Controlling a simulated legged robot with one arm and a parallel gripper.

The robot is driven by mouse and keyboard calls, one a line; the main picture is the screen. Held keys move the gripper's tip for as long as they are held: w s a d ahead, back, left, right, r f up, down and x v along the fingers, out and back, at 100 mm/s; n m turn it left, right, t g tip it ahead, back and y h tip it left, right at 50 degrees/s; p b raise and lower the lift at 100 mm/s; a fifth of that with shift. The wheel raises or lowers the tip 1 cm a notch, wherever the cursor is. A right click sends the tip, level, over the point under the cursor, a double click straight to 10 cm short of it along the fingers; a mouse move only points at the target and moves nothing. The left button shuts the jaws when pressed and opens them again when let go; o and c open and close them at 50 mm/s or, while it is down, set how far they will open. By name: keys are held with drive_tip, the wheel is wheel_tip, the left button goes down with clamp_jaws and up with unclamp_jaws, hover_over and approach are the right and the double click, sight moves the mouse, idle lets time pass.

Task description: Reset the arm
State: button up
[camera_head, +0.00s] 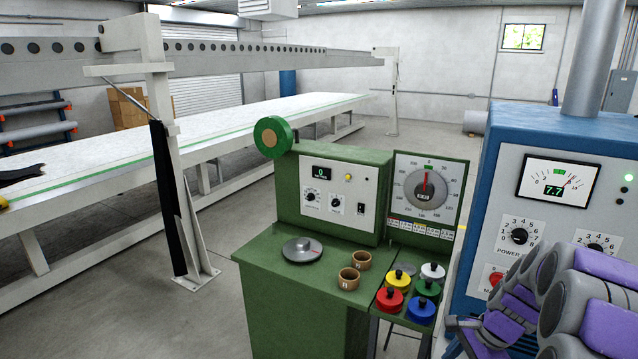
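My arm, with grey and purple links, is folded at the lower right corner of the head view. My gripper (466,334) seems to be the small dark grey part at its left end, low in the frame. It is in front of the blue machine (488,140) and just right of the green bench (300,325). Its fingers are small and partly cut off by the frame's lower edge, so I cannot tell whether they are open or shut. I see nothing held in it.
The green bench carries a dial scale (427,190), a grey disc (302,249), two brown cups (349,278) and several coloured knobbed weights (389,300). A long white table (230,128) stands under a gantry beam (220,52). Grey floor (120,310) is clear at the left front.

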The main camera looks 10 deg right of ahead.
drive_tip(key=s+a+r+n+g+b, duration=0.1)
drive_tip(key=s+a+n, duration=0.15)
drive_tip(key=a, duration=0.35)
drive_tip(key=s+a+n+h+b, duration=0.1)
drive_tip(key=s+a+n, duration=0.1)
drive_tip(key=a+n, duration=0.25)
drive_tip(key=s+a+r+n+g+b, duration=0.1)
drive_tip(key=s+a+n, duration=0.15)
drive_tip(key=a, duration=0.45)
drive_tip(key=s+a+f+n+h+b, duration=0.1)
drive_tip(key=s+a+n, duration=0.1)
drive_tip(key=s, duration=0.3)
drive_tip(key=s+a+f+n+b, duration=0.1)
drive_tip(key=s+a+n, duration=0.2)
drive_tip(key=s+n, duration=0.1)
drive_tip(key=s+a+f+n+g+h+b, duration=0.1)
drive_tip(key=s+a+n+b, duration=0.1)
drive_tip(key=s, duration=0.5)
drive_tip(key=shift+a+f+n+h, duration=0.15)
drive_tip(key=shift+f+n+h, duration=0.2)
drive_tip(key=shift+n, duration=0.4)
drive_tip(key=shift+c, duration=0.3)
